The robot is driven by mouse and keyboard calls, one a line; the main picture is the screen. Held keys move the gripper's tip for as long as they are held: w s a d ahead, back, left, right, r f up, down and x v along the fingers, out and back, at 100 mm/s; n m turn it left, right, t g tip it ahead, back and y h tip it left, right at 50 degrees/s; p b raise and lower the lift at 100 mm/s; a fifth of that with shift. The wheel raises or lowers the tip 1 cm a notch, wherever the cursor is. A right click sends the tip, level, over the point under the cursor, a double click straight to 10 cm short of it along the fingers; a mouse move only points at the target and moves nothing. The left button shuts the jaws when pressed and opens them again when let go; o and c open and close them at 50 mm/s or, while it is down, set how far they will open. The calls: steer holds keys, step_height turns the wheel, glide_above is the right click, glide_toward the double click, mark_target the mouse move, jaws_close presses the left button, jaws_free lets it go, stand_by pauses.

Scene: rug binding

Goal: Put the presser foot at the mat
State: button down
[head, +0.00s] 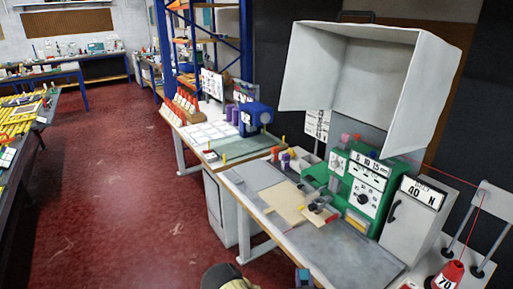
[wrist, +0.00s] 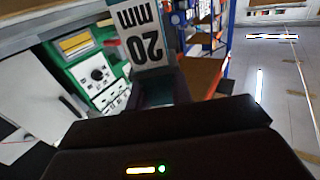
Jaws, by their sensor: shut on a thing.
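My gripper (wrist: 160,95) is shut on a pale block marked "20 mm" (wrist: 142,38) in the wrist view. It appears to be the presser foot, and its lower end is hidden between the dark fingers. The block is held up, apart from the bench. In the head view a flat beige sheet (head: 284,203) lies on the grey bench top, left of the green machine. A flat grey-green mat (head: 243,148) lies on the bench behind. I cannot tell which of these is the task's mat. My gripper is not clearly visible in the head view.
The green machine (head: 362,190) with dials stands at the back of the near bench under a large white hood (head: 352,85). A white box marked "40 N" (head: 408,217) stands to its right, with a red cone (head: 447,276) nearby. Red floor (head: 120,190) is clear on the left.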

steer(key=shift+s+r, duration=0.1)
steer(key=shift+r, duration=0.05)
steer(key=s+f, duration=0.4)
steer(key=f, duration=0.1)
steer(key=shift+s+f, duration=0.2)
steer(key=shift+f, duration=0.05)
steer(key=shift+r, duration=0.1)
stand_by(1.1)
steer(key=w+r, duration=0.4)
steer(key=r, duration=0.1)
steer(key=shift+w+r, duration=0.2)
steer(key=shift+a+f, duration=0.1)
